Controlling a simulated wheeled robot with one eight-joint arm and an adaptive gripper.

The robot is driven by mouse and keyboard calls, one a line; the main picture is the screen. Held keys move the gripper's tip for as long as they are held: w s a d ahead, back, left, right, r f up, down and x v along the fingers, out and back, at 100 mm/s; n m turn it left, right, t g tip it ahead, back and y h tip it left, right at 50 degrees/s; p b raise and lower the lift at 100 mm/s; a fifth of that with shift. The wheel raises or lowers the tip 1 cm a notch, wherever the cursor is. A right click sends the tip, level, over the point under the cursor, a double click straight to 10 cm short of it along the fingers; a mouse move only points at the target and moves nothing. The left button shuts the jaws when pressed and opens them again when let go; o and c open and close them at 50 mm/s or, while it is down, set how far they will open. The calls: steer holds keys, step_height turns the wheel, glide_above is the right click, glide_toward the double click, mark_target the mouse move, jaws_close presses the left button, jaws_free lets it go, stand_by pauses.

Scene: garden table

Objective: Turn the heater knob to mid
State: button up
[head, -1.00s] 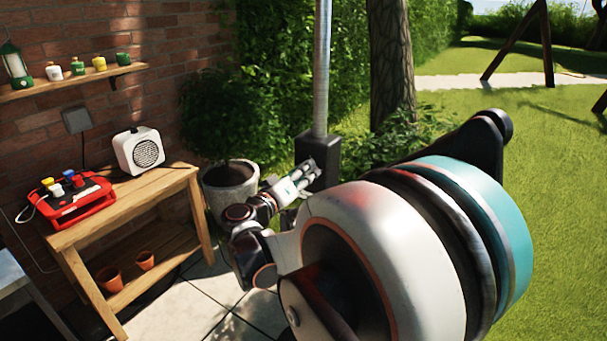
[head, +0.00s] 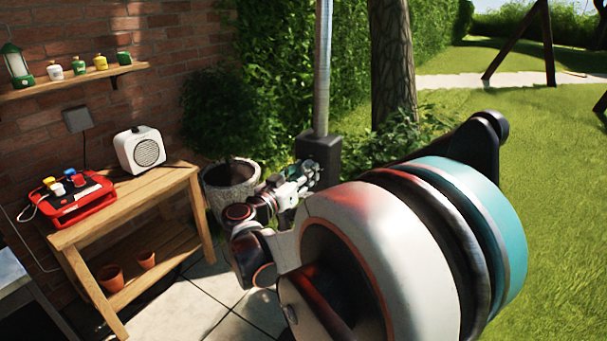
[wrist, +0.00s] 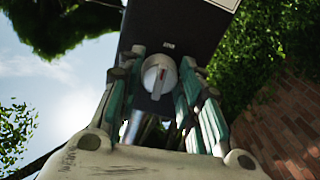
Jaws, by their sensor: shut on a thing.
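The heater is a dark box (head: 318,150) on a metal pole beside the hedge in the head view. In the wrist view its dark face (wrist: 172,30) fills the top middle. A round pale grey knob (wrist: 158,76) with a raised, nearly upright ridge sits low on that face. My gripper (wrist: 160,92) has its teal fingers on either side of the knob and is shut on it. A small marking above the knob is too small to read. In the head view my gripper (head: 312,172) reaches the box, and the knob is hidden.
A wooden bench (head: 120,208) at left holds a red device (head: 75,208) and a white speaker (head: 139,150). A stone planter (head: 228,190) stands close to my wrist. Hedge and a tree trunk (head: 391,70) are behind the heater; open lawn lies right.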

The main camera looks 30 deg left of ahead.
steer(key=shift+f, duration=0.15)
steer(key=o, duration=1.1)
steer(key=shift+c, duration=0.2)
steer(key=s+a, duration=0.1)
steer(key=s, duration=1.1)
